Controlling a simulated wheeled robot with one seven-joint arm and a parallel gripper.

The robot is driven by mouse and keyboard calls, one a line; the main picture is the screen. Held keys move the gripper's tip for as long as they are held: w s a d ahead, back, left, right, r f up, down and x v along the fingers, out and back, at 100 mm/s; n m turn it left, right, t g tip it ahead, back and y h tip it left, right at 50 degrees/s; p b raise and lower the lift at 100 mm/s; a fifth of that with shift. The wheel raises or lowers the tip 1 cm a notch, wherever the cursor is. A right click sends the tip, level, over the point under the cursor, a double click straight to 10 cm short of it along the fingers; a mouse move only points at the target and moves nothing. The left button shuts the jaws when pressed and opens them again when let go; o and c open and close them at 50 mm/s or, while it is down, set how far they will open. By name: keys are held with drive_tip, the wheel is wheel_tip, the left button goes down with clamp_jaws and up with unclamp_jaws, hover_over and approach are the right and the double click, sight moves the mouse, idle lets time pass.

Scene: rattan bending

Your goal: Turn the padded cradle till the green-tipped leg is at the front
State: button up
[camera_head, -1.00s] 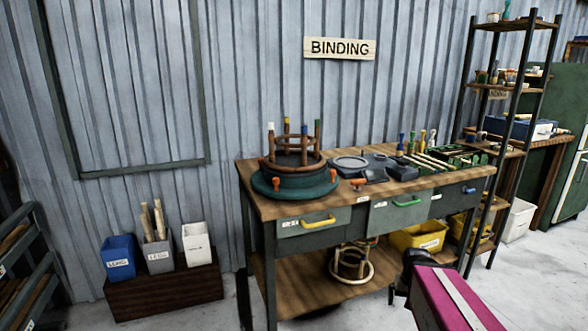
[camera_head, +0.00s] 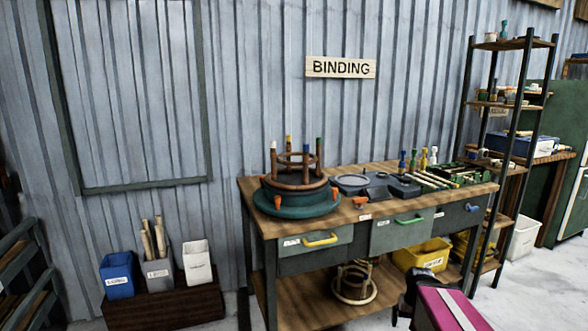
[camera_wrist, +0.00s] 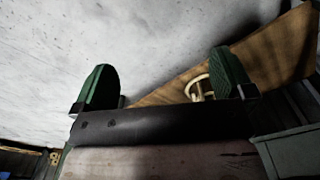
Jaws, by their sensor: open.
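The padded cradle (camera_head: 296,208) is a round teal turntable on the left end of the wooden bench. A brown rattan stool frame (camera_head: 300,183) sits in it with its legs up. The green-tipped leg (camera_head: 319,148) stands at the right side of the ring. The left leg's tip (camera_head: 273,146) is hard to make out. My gripper (camera_wrist: 165,82) is open and empty, its green fingers wide apart. It is low in front of the bench, well away from the cradle.
The bench top (camera_head: 360,207) also holds a grey fixture (camera_head: 375,186) and several tools to the right. Orange knobs (camera_head: 277,203) stick up around the cradle. Drawers with handles (camera_head: 320,240) face the front. A second stool frame (camera_head: 355,284) is on the lower shelf, also in the wrist view (camera_wrist: 200,87).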

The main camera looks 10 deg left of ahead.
idle(0.3)
drive_tip(key=shift+w, duration=0.1)
drive_tip(key=c, duration=0.5)
drive_tip(key=shift+w+a+r, duration=0.2)
drive_tip(key=shift+w+r, duration=0.05)
drive_tip(key=shift+w, duration=0.25)
drive_tip(key=c, duration=0.5)
drive_tip(key=shift+n+t+y, duration=0.3)
drive_tip(key=shift+n+t, duration=0.1)
drive_tip(key=shift+n, duration=0.5)
drive_tip(key=w+a+r, duration=0.1)
drive_tip(key=w, duration=0.1)
drive_tip(key=w+a+r, duration=0.1)
drive_tip(key=w+r, duration=0.1)
drive_tip(key=w+a+r, duration=0.1)
drive_tip(key=w+r, duration=0.1)
drive_tip(key=w, duration=0.1)
drive_tip(key=shift+w+a, duration=0.1)
drive_tip(key=shift+a, duration=0.15)
drive_tip(key=shift+c, duration=0.7)
drive_tip(key=n+t+y, duration=0.2)
drive_tip(key=n+y, duration=0.1)
drive_tip(key=n, duration=0.6)
approach(336, 188)
drive_tip(key=x, duration=0.9)
drive_tip(key=shift+a+f, duration=0.1)
drive_tip(key=shift+f, duration=0.05)
